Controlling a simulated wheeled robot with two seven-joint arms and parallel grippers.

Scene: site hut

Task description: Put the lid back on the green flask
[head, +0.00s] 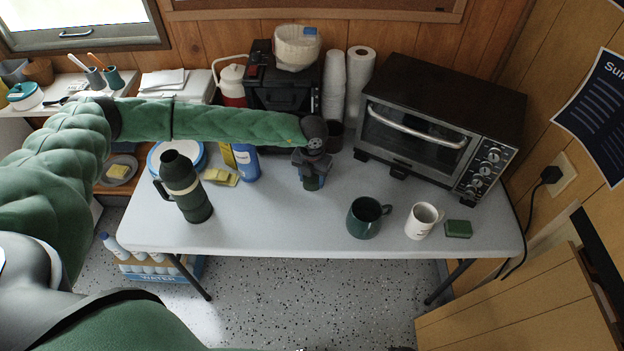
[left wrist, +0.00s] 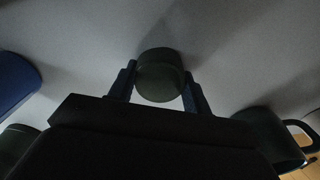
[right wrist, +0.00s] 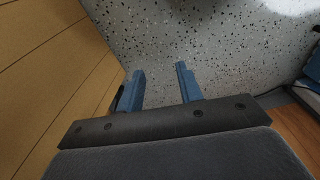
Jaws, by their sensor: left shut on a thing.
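The green flask (head: 186,188) stands upright on the left part of the table, with a pale band and a handle on its left side. My left gripper (head: 312,180) points down at the middle of the table, well to the right of the flask. It is shut on the dark green round lid (left wrist: 160,75), which shows between its fingers in the left wrist view. I cannot tell whether the lid touches the table. In the head view the fingers mostly hide the lid. My right gripper (right wrist: 160,85) is open and empty above the speckled floor, out of the head view.
On the grey table (head: 280,225), a green mug (head: 364,220), a white mug (head: 421,222) and a green sponge-like block (head: 458,229) stand right of the gripper. A toaster oven (head: 420,135) fills the back right. A blue canister (head: 246,164) stands between flask and gripper.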

